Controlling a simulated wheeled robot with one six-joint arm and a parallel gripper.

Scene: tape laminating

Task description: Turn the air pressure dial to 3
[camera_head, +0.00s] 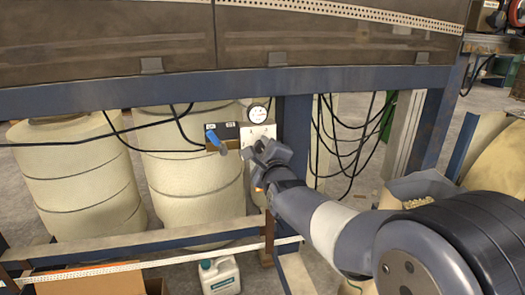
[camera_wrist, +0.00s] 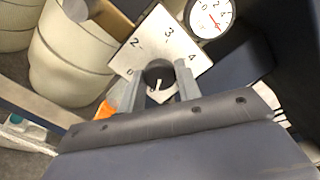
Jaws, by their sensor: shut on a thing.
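The air pressure dial is a dark round knob (camera_wrist: 159,72) on a white plate (camera_wrist: 150,40) printed with 0, 2, 3 and 4. The plate also shows in the head view (camera_head: 258,131), under the blue beam. My gripper (camera_wrist: 160,88) has one finger on each side of the knob and is shut on it; in the head view it is at the plate (camera_head: 268,155). A small white mark shows at the knob between the fingers, but which number it points to cannot be told. A round gauge (camera_wrist: 210,18) with a red needle sits beside the plate; it also shows in the head view (camera_head: 258,113).
A blue lever valve (camera_head: 215,141) sits just left of the plate. Large cream barrels (camera_head: 80,175) stand behind. Black cables (camera_head: 345,140) hang to the right of the blue post (camera_head: 295,130). A white jug (camera_head: 219,277) stands on the floor below.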

